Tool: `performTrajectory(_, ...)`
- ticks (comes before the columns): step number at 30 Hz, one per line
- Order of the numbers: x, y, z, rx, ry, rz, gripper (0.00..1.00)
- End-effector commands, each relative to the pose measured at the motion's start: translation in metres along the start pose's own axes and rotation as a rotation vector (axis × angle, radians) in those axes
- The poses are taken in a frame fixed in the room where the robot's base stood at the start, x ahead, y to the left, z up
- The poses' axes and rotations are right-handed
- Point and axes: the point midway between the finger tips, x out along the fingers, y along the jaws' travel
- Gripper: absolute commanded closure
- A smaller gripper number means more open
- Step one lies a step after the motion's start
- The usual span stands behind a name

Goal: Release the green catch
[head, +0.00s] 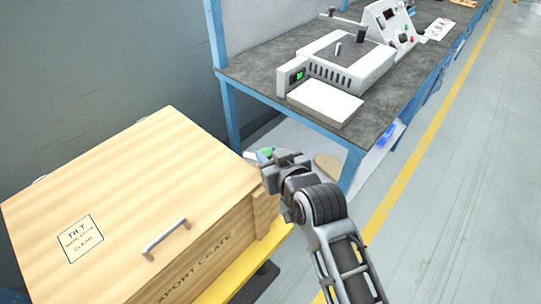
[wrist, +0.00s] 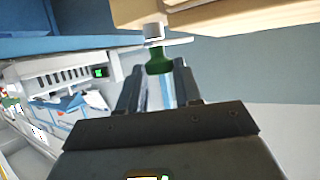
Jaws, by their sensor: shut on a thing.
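The green catch (wrist: 158,62) shows in the wrist view as a dark green knob below a pale metal collar and plate, beside the wooden crate. In the head view a bit of green (head: 266,152) shows at the crate's far right corner. My gripper (wrist: 158,78) is shut on the green catch, one finger on each side of it. In the head view my gripper (head: 279,162) is at that corner and hides most of the catch.
The wooden crate (head: 120,170) has a closed lid with a metal handle (head: 165,239) and stands on a yellow base (head: 245,270). A blue-framed workbench (head: 260,75) with a grey-topped machine (head: 345,60) stands behind. Floor at right is clear.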

Motion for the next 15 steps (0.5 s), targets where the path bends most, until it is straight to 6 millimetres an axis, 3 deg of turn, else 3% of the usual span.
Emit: performTrajectory(15, 0.0013, -0.0047, 0.0021, 0.058, -0.009, 0.146, 0.97)
